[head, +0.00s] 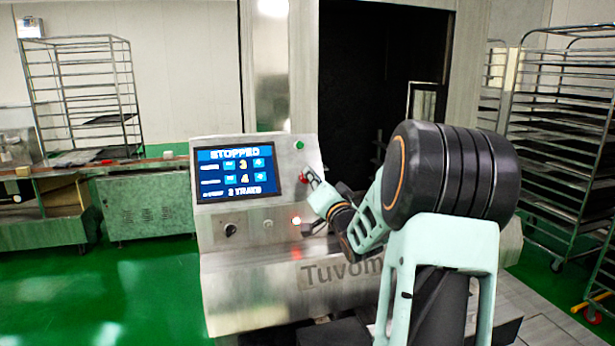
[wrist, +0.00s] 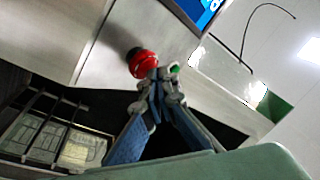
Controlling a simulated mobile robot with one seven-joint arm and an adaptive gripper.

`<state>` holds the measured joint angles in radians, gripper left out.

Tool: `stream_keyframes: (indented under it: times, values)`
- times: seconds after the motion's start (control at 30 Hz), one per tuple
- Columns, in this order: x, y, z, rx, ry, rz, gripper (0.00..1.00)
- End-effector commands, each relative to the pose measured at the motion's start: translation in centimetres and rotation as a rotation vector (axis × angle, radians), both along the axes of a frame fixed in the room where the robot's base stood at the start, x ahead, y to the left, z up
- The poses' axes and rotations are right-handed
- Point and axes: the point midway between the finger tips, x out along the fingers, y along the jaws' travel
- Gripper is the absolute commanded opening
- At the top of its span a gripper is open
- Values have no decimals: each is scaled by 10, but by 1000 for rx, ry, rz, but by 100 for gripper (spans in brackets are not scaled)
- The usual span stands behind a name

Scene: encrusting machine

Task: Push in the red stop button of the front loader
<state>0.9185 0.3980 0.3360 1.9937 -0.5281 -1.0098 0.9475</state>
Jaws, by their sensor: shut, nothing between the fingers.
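The red stop button (head: 304,176) is on the right side of the metal control panel (head: 210,213), right of the screen. It also shows in the wrist view as a round red cap (wrist: 143,63) on the panel face. My gripper (head: 311,178) is shut and empty, with its fingertips at the button. In the wrist view the closed fingertips (wrist: 160,76) overlap the button's lower right edge. I cannot tell whether they touch it or how far in the button is. The screen (head: 236,173) reads "STOPPED".
A green button (head: 299,145) sits above the red one. Tray racks stand at left (head: 85,95) and right (head: 560,130). Green floor (head: 150,285) is clear at the left.

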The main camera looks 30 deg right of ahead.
Motion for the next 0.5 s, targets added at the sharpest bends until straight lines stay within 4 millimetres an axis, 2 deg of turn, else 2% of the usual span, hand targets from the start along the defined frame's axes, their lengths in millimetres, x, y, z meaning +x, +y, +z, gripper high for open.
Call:
stream_keyframes:
  times: [0.23,0.5]
  values:
    - [-10,2,8,-2,0,-1,0]
    - [-11,3,8,-1,-1,-1,0]
